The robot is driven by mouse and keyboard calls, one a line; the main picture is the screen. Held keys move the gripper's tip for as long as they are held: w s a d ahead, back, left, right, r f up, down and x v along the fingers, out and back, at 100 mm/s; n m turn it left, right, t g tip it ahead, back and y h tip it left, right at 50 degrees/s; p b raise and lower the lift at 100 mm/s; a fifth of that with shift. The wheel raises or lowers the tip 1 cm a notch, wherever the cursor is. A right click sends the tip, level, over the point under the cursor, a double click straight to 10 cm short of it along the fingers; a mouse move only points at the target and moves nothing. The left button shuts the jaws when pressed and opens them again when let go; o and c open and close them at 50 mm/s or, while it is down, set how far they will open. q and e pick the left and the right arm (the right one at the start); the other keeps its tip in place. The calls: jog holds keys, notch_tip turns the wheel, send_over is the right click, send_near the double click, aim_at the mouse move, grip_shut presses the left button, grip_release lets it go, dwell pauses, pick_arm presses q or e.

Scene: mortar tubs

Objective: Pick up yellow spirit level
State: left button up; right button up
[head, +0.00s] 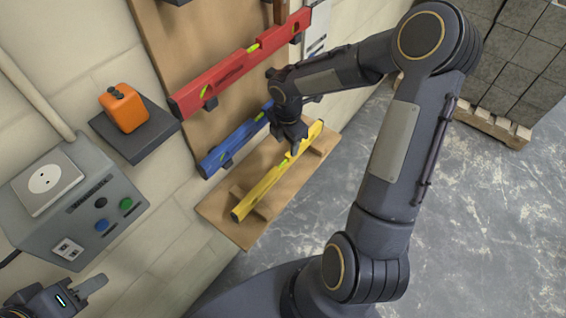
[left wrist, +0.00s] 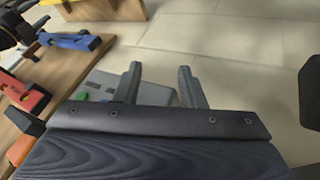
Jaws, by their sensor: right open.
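The yellow spirit level (head: 265,187) lies slanted on wooden blocks on a wooden shelf (head: 215,209) in the head view. My right gripper (head: 294,150) is at the upper part of the level, pointing down at it. It is open; its fingertips are small and partly hidden, so I cannot tell whether they straddle or touch the level. My left gripper (head: 92,285) is at the bottom left of the head view, far from the level. In the left wrist view its two fingers (left wrist: 160,85) stand apart with nothing between them.
A blue level (head: 236,142) and a red level (head: 240,64) hang on the wooden board above the shelf. An orange device (head: 124,108) sits on a dark ledge (head: 148,143). A grey socket box (head: 103,221) is near my left gripper. Grey blocks (head: 515,60) stand on a pallet.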

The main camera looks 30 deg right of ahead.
aim_at(282, 162)
jog(key=f+n, duration=0.1)
jog(key=w+f+n, duration=0.1)
jog(key=f, duration=0.1)
jog(key=w+f, duration=0.1)
jog(key=shift+a+f+n, duration=0.2)
jog(key=shift+f+n, duration=0.05)
jog(key=shift+n, duration=0.15)
notch_tip(282, 162, down, 8)
jog(key=shift+s+a+r+p, duration=0.1)
jog(key=shift+s+r+p, duration=0.1)
jog(key=shift+p, duration=0.3)
grip_shut()
